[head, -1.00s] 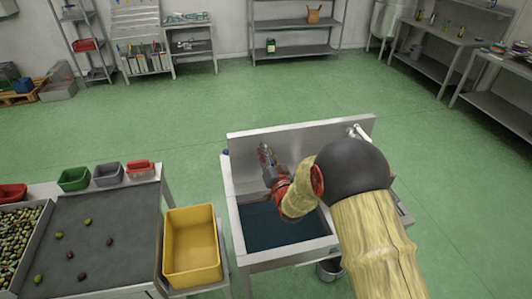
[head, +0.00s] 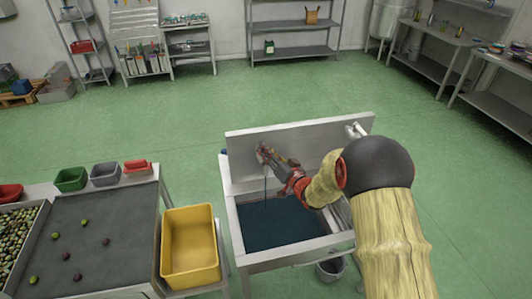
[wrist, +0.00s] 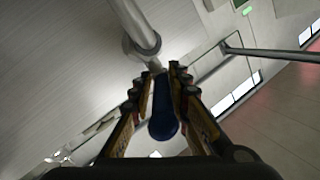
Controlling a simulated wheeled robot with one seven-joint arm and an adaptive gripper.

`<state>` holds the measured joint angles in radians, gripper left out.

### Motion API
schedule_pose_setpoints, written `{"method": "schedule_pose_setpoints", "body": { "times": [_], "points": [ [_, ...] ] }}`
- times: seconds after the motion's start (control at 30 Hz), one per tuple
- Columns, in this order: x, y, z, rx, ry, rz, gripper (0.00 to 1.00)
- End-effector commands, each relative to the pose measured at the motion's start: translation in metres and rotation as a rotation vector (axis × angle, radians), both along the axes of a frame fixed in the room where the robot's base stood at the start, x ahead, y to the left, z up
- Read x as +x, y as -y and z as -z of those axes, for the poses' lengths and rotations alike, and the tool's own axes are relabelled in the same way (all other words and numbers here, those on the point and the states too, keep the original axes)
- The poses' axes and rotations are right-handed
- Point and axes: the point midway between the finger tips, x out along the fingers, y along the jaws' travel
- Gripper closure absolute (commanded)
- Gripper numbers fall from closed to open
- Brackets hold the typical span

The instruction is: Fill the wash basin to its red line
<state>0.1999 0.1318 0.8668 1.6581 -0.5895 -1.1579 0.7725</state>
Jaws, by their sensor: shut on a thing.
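The wash basin (head: 241,226) is a pale metal sink with a tall back panel (head: 305,135). Dark blue-green water (head: 275,222) lies in it. I cannot make out the red line. My gripper (head: 264,155) is at the left part of the back panel, above the basin. In the wrist view its fingers (wrist: 162,90) are closed around a blue handle (wrist: 163,118), with a chrome pipe (wrist: 140,35) beyond. A thin dark vertical line (head: 265,187) runs below my gripper toward the water; I cannot tell whether it is a stream or a pipe.
A yellow bin (head: 190,245) stands left of the basin, beside a table (head: 120,225) with olives and small tubs. A chrome fitting (head: 356,130) is at the panel's right end. A bucket (head: 331,268) stands under the basin's right side. The green floor (head: 200,120) behind is clear.

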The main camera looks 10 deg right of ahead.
Motion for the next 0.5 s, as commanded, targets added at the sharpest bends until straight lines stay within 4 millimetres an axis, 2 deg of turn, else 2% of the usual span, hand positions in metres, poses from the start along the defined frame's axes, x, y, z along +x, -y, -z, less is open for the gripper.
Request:
{"method": "schedule_pose_setpoints", "body": {
  "times": [0.03,0.2,0.5],
  "points": [
    [0.0027,0.0016,-0.0055,-0.002,0.011,-0.028,1.0],
    [0.0031,0.0031,-0.006,-0.003,0.01,-0.107,1.0],
    [0.0026,0.0024,-0.0063,-0.003,0.01,-0.142,1.0]
  ]
}}
